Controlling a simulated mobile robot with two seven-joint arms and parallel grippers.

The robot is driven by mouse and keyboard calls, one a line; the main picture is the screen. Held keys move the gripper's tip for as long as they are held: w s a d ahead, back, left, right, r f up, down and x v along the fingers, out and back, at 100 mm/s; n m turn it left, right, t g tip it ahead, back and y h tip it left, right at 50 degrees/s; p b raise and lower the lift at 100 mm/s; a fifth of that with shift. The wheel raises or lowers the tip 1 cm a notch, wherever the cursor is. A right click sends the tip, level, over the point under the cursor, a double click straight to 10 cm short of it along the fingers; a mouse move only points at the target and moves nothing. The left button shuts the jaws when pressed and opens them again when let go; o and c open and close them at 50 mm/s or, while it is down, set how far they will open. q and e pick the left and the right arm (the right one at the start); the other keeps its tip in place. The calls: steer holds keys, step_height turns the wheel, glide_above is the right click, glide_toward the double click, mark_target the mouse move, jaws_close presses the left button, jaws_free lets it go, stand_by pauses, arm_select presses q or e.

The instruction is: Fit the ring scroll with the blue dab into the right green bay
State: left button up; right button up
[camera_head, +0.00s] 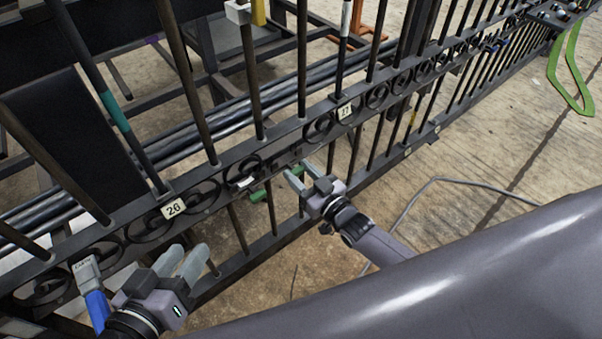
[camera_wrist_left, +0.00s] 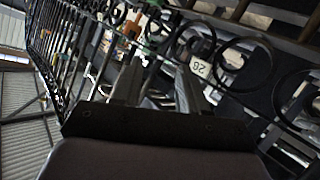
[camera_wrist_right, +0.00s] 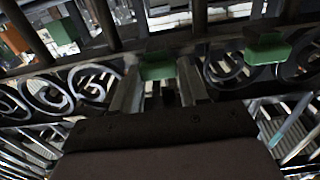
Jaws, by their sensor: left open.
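My right gripper (camera_head: 300,180) is open beside the gate's scroll band. In the right wrist view its fingers (camera_wrist_right: 160,90) stand apart, with a green block (camera_wrist_right: 157,66) just beyond them. A second green block (camera_wrist_right: 266,48) is to its right. Green parts also show in the head view, the clearest one (camera_head: 258,196) left of the right gripper. My left gripper (camera_head: 188,262) is open in front of the gate, below the plate marked 26 (camera_head: 173,208). It looks empty in the left wrist view (camera_wrist_left: 158,85). I cannot pick out a ring scroll with a blue dab for certain.
The dark gate (camera_head: 285,135) runs diagonally, with upright bars and scrolls. A plate marked 27 (camera_head: 345,111) is on it. A blue-handled item (camera_head: 97,305) is beside my left gripper. A green strap (camera_head: 570,75) hangs far right.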

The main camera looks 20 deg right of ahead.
mark_target(299, 172)
jaws_close()
steer(key=shift+s, duration=0.15)
steer(key=p+v, duration=0.3)
steer(key=v, duration=0.1)
steer(key=shift+s+d+r, duration=0.1)
steer(key=shift+s+d, duration=0.05)
steer(key=shift+s, duration=0.05)
arm_select(q)
steer(key=shift+s+a+r+m+y, duration=0.15)
steer(key=shift+a+y, duration=0.25)
steer(key=shift+a, duration=0.2)
steer(key=shift+s+a+r+m+y, duration=0.15)
steer(key=shift+a+y, duration=0.25)
steer(key=shift+a, duration=0.2)
arm_select(e)
steer(key=shift+s+d, duration=0.1)
steer(key=shift+s, duration=0.15)
steer(key=o, duration=0.6)
jaws_free()
